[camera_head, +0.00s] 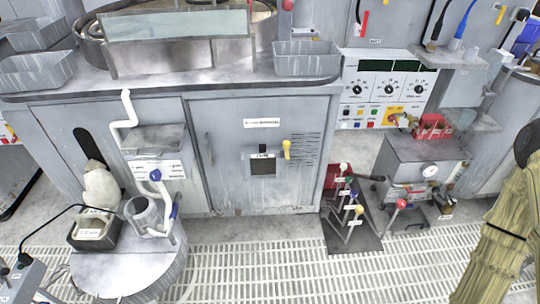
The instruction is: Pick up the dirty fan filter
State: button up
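I cannot make out a fan filter for certain in the head view. The grey cabinet door (230,180) in the middle is shut. It carries a small dark square panel (263,167) with a label strip above it, and a row of dark vent slots (306,150) at its right side. A yellow handle (287,149) stands out between them. Whether a filter sits behind the slots is hidden. My gripper is not in view.
A round grey stand (120,275) at lower left bears a black box (95,233) and a metal cup (145,212). A black lever stand (350,240) and a grey gauge unit (405,165) are at right. Grated floor (260,262) is free before the cabinet.

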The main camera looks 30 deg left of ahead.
aim_at(262, 162)
jog(key=u, duration=0.65)
jog(key=i, duration=0.95)
jog(key=u, duration=0.95)
